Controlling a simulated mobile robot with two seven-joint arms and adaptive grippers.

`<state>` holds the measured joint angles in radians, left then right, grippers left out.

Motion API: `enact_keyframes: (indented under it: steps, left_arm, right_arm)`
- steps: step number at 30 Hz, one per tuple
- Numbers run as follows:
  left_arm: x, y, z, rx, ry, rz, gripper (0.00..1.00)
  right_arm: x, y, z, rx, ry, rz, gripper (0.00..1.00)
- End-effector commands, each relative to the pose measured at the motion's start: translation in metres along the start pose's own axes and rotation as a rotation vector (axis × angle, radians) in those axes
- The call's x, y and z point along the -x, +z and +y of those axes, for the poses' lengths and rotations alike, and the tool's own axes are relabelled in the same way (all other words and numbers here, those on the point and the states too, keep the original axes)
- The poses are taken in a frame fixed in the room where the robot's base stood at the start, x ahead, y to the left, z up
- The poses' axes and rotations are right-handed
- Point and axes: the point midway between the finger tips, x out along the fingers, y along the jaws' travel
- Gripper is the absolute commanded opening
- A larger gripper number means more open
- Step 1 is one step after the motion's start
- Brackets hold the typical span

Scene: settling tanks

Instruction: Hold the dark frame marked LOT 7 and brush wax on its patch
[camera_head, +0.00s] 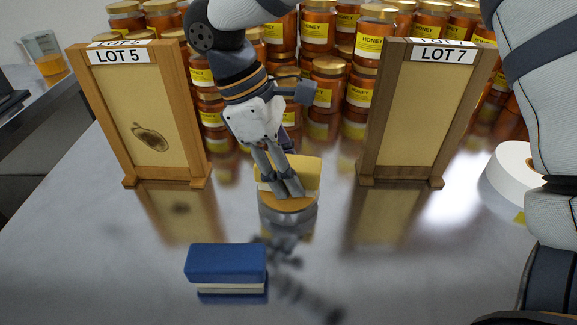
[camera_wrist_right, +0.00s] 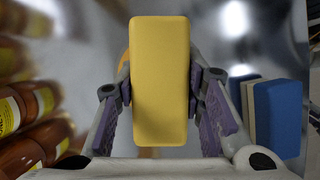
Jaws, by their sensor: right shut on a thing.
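The dark brown frame marked LOT 7 (camera_head: 371,130) stands upright at right of centre; its tan panel shows no clear patch in this view. The lighter wooden frame marked LOT 5 (camera_head: 184,110) stands at left, with a dark brown patch on its panel. My right gripper (camera_head: 290,188) is shut on a yellow block (camera_head: 307,172), which also shows between the fingers in the right wrist view (camera_wrist_right: 160,80). The block is at the top of a small round tin with an amber top (camera_head: 286,204); I cannot tell whether they touch. My left gripper is not in view.
A blue block with a pale underside (camera_head: 226,262) lies on the shiny table in front; it also shows in the wrist view (camera_wrist_right: 277,118). Stacked honey jars (camera_head: 318,28) fill the back. A white roll (camera_head: 511,172) lies at right. The front right table is clear.

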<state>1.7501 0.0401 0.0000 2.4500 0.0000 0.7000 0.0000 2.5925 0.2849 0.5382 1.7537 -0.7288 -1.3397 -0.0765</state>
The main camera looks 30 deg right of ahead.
Motion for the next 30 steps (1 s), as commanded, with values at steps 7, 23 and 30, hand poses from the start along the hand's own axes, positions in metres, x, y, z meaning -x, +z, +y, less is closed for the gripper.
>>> enact_keyframes:
  steps: [7,23,30]
  left_arm:
    - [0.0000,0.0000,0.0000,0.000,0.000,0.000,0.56]
    - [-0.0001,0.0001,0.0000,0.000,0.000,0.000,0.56]
    - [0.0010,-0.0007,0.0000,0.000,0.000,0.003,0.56]
  right_arm:
    - [-0.0027,-0.0010,-0.0001,0.000,0.000,-0.001,0.13]
    - [-0.0063,-0.0025,0.0000,0.000,0.000,-0.001,0.13]
    - [-0.0064,-0.0024,0.0000,0.000,0.001,-0.001,0.13]
